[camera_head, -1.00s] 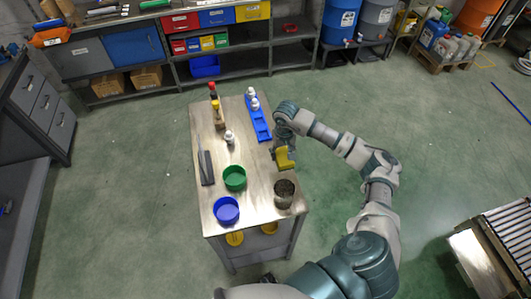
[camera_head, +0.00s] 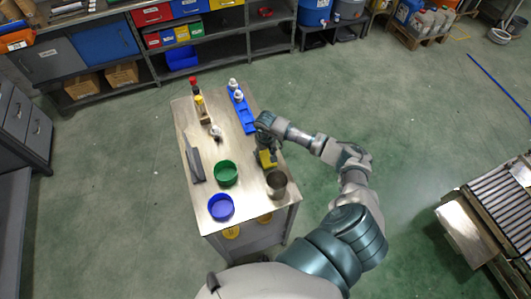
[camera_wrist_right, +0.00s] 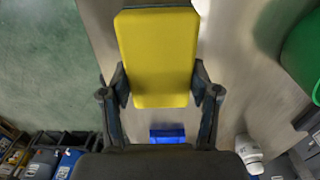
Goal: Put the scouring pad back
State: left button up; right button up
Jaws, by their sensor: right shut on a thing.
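The scouring pad is a yellow block (camera_head: 267,159), held over the right part of the metal-topped table (camera_head: 240,200). My right gripper (camera_head: 266,151) is shut on it. In the right wrist view the yellow pad (camera_wrist_right: 157,57) sits between the two dark fingers, its broad yellow face toward the camera. Just in front of the pad stands a round metal cup (camera_head: 277,181) at the table's right edge. I cannot tell whether the pad touches the table. My left gripper is out of view.
A green bowl (camera_head: 225,173) and a blue bowl (camera_head: 220,207) stand left of the cup. A dark flat tool (camera_head: 193,160) lies along the left edge. A blue rack with white-topped bottles (camera_head: 243,112) and red- and yellow-capped bottles (camera_head: 199,103) stand farther back.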

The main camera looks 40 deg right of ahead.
aim_at(265, 153)
jog(key=shift+s+a, duration=0.1)
jog(key=shift+a, duration=0.05)
jog(key=shift+f, duration=0.1)
jog(key=o, duration=1.1)
jog(key=shift+r, duration=0.2)
notch_tip(265, 153, up, 12)
jog(key=b, duration=0.2)
